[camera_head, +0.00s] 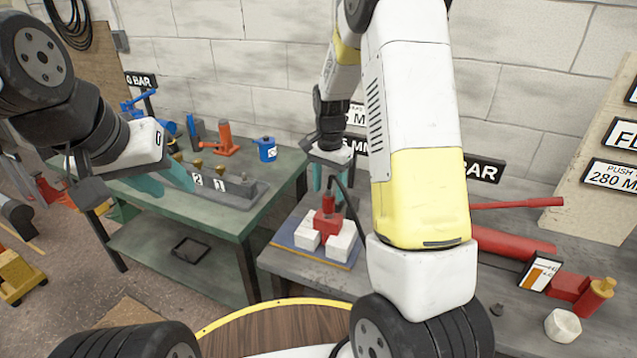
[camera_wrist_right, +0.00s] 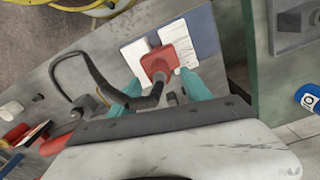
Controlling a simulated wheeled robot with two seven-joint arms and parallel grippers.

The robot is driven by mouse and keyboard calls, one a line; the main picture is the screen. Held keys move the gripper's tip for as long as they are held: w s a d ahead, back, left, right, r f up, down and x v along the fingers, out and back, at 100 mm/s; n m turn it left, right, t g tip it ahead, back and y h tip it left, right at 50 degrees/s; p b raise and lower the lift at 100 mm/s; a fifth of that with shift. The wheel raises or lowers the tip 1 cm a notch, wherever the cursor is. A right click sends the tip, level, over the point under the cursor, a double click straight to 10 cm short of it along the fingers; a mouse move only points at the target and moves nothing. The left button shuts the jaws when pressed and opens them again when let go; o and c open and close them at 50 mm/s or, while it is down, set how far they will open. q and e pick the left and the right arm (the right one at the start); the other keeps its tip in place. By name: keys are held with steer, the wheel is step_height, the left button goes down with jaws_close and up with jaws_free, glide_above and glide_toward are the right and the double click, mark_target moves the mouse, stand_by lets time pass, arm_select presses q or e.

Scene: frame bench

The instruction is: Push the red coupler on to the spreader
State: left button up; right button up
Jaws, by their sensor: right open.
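The spreader (camera_head: 327,223) looks like a red block between white blocks on a blue mat. A red coupler (camera_head: 327,203) at the end of a black hose stands upright above it; I cannot tell whether it is seated. My right gripper (camera_head: 325,183) points down over them, its teal fingers open on either side of the hose end. In the right wrist view, the red block (camera_wrist_right: 167,58) lies just beyond the open fingers, and the hose end hides part of it. My left gripper (camera_head: 165,182) appears open, near the numbered block on the green bench.
The green bench (camera_head: 215,215) carries a numbered block (camera_head: 240,190), a blue can (camera_head: 267,150) and a red tool (camera_head: 224,142). A red pump (camera_head: 510,240) with a long handle lies on the right of the grey bench. The black hose (camera_wrist_right: 85,72) loops beside the right gripper.

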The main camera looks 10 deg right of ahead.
steer(key=shift+r, duration=2.2)
steer(key=shift+s+r, duration=0.15)
steer(key=shift+r, duration=0.25)
steer(key=s+r+n+t+y, duration=0.2)
steer(key=s+r+n+t, duration=0.15)
steer(key=s+r, duration=0.75)
steer(key=s+a+r+n+t, duration=0.1)
steer(key=s+r+n, duration=0.2)
steer(key=s, duration=0.3)
steer(key=s+a+r+n+t, duration=0.1)
steer(key=s+r+n, duration=0.2)
steer(key=s, duration=0.4)
steer(key=shift+t, duration=0.35)
steer(key=shift+a, duration=0.1)
